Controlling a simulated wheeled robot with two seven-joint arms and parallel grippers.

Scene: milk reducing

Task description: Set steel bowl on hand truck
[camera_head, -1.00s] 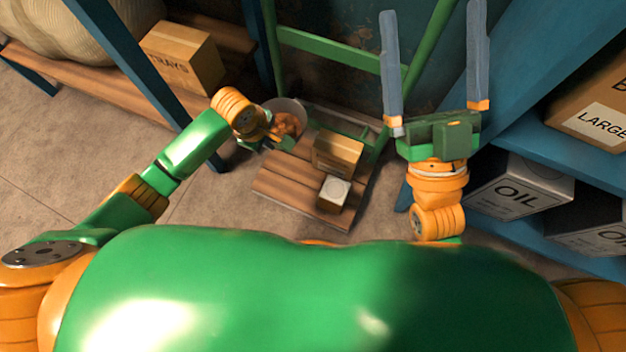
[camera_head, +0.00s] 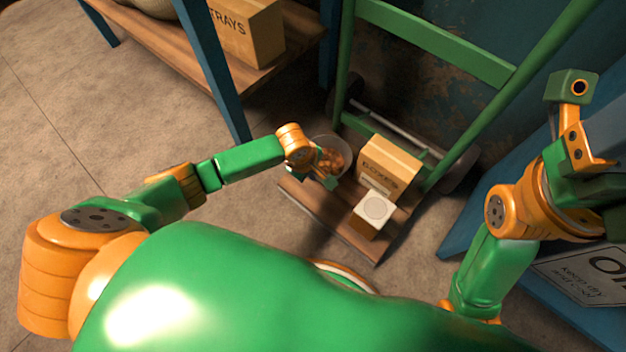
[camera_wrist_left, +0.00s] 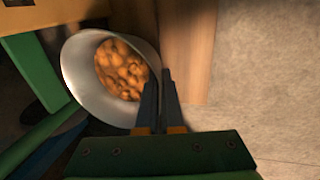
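The steel bowl (camera_head: 345,146), filled with round brown pieces, is beside the cartons at the left side of the hand truck (camera_head: 432,42). In the left wrist view the bowl (camera_wrist_left: 82,68) is slightly tilted, next to the truck's wooden deck (camera_wrist_left: 187,50). My left gripper (camera_wrist_left: 160,92) has its fingers close together on either side of the bowl's rim, gripping it. In the head view this gripper (camera_head: 322,178) is small and partly hidden by its wrist. I cannot tell whether the bowl rests on the deck. My right gripper (camera_head: 598,198) is cut off at the right edge; its fingers are hidden.
A carton marked BOXES (camera_head: 390,163) and a smaller white-topped box (camera_head: 372,213) stand on the deck. A shelf with a TRAYS carton (camera_head: 250,32) is at upper left. A blue shelf with an OIL box (camera_head: 590,275) is at right. Floor at left is clear.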

